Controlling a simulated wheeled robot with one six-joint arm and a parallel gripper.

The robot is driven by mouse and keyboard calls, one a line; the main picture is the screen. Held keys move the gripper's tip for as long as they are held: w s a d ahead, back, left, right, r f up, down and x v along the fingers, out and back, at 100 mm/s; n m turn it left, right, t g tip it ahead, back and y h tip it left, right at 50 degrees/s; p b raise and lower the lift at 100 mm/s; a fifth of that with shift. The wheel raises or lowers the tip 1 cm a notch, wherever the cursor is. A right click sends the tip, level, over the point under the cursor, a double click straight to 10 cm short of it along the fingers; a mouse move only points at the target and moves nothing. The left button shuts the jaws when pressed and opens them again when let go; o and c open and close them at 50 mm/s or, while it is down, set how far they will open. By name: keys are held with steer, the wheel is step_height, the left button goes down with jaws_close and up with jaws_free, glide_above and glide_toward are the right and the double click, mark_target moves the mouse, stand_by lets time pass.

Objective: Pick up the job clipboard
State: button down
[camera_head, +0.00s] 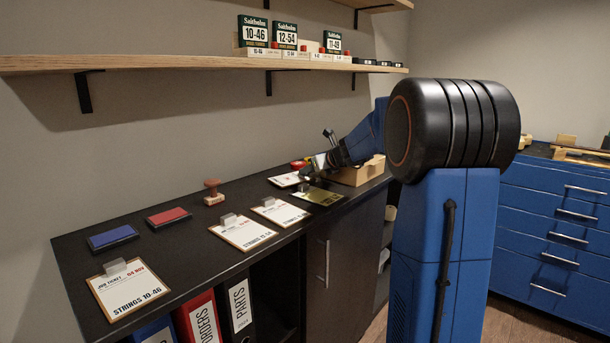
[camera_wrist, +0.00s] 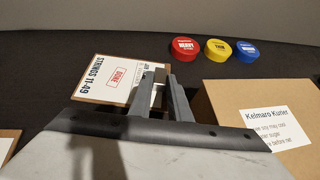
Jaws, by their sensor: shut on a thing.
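A job clipboard (camera_wrist: 103,86) marked STRINGS 11-49, with a red DONE stamp on its sheet, shows in the wrist view. In the head view its pale sheet (camera_head: 284,180) is at the far part of the dark counter, left of my gripper. My gripper (camera_wrist: 160,80) is shut on the clipboard at its clip end, the fingers pointing away from the camera. In the head view my gripper (camera_head: 312,172) is low over the counter, and its grip is too small to make out. I cannot tell whether the clipboard is clear of the counter.
A cardboard box (camera_wrist: 262,110) is close on the right of my gripper. Red (camera_wrist: 184,46), yellow (camera_wrist: 217,49) and blue tins (camera_wrist: 248,51) lie behind. Other clipboards (camera_head: 132,288), ink pads (camera_head: 110,237) and a stamp (camera_head: 213,192) lie along the counter (camera_head: 185,262). A shelf (camera_head: 190,65) hangs above.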

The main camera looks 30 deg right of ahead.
steer(key=r, duration=0.6)
steer(key=shift+s+d+r, duration=0.2)
steer(key=shift+s, duration=0.2)
steer(key=s+d, duration=0.3)
steer(key=s, duration=0.6)
steer(key=s+d, duration=0.3)
steer(key=s, duration=0.5)
steer(key=shift+s+d, duration=0.15)
steer(key=shift+s, duration=0.2)
